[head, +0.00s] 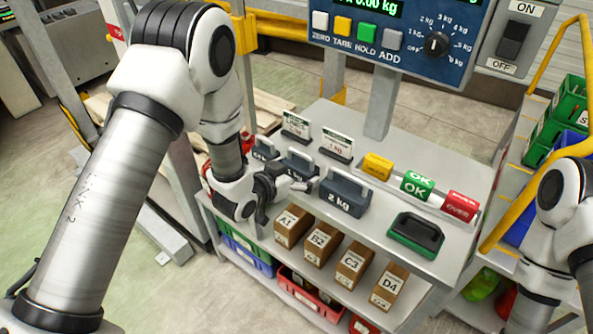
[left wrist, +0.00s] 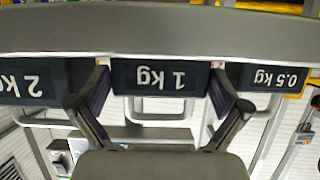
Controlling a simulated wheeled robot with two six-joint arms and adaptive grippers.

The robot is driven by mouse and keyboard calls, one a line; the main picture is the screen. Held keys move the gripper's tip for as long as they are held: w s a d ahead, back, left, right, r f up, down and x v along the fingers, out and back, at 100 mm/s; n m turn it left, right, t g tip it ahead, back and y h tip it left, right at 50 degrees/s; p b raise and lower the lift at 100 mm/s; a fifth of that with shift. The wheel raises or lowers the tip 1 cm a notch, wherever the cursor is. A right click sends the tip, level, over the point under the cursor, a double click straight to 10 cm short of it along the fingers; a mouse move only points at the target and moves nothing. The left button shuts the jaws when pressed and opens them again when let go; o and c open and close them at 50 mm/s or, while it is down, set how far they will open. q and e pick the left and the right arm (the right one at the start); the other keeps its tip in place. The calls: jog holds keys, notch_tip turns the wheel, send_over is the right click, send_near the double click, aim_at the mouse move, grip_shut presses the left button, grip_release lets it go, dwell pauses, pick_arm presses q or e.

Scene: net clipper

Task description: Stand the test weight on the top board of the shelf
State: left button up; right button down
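Three dark blue-grey test weights with handles stand in a row near the left edge of the shelf's grey top board (head: 400,190): 0.5 kg (head: 264,150), 1 kg (head: 302,162) and 2 kg (head: 345,196). My left gripper (head: 287,187) is at that edge, in front of the 1 kg weight and partly covering it. In the left wrist view, upside down, the open fingers (left wrist: 160,100) lie to either side of the 1 kg weight (left wrist: 155,78), with narrow gaps. The 2 kg (left wrist: 35,80) and 0.5 kg (left wrist: 270,77) weights flank them. My right gripper is out of view.
Two label cards (head: 335,144) stand behind the weights. Cartons (head: 353,263) fill the lower board. A scale panel (head: 395,38) rises behind.

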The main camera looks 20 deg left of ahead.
pick_arm(q)
jog(key=shift+r, duration=0.2)
jog(key=b+v, duration=0.2)
jog(key=v, duration=1)
jog(key=s+a+f+n+g+y, duration=0.1)
jog(key=s+f+g, duration=0.35)
jog(key=f, duration=0.45)
jog(key=s+a+f+n+g+y, duration=0.1)
jog(key=s+f+g+y, duration=0.15)
jog(key=s+f, duration=0.55)
jog(key=s+a+f+n+g+y, duration=0.1)
jog(key=s+f+g, duration=0.4)
jog(key=s+f, duration=0.5)
jog(key=shift+s+a+f+n+g, duration=0.35)
jog(key=shift+s+n, duration=0.35)
jog(key=shift+s, duration=0.5)
jog(key=shift+w, duration=0.1)
